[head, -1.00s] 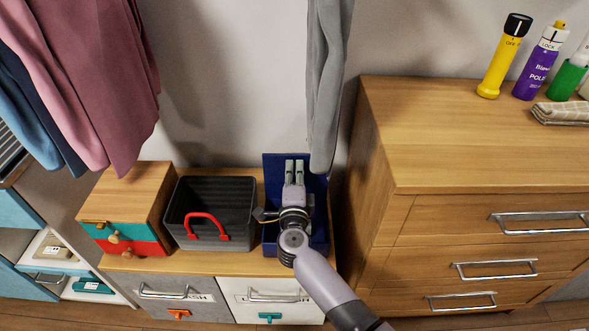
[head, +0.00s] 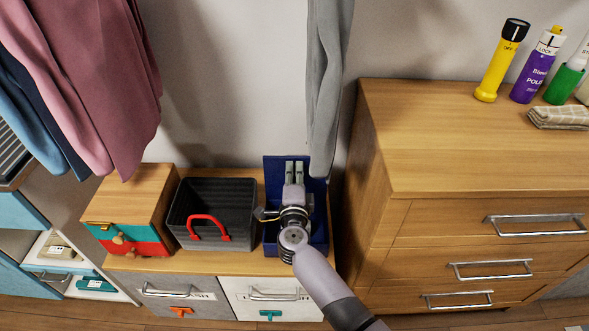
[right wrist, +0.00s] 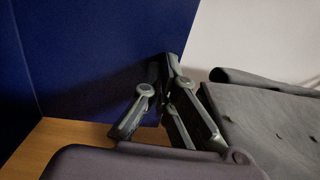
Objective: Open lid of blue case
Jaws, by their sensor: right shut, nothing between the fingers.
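The blue case (head: 319,235) stands on the low wooden bench, between the black basket and the tall dresser. Its lid (head: 273,171) is raised, standing upright at the back near the wall. My right gripper (head: 295,168) is in front of the lid and over the case, with its fingers shut and empty. In the right wrist view the shut fingers (right wrist: 165,95) are close to a large blue panel (right wrist: 90,60) of the case; whether they touch it I cannot tell. My arm hides much of the case's inside. My left gripper is not in view.
A black basket (head: 240,197) with a red handle stands just left of the case. A small wooden box (head: 137,180) is further left. The dresser (head: 420,150) rises close on the right. A grey garment (head: 324,90) hangs just above the case's lid.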

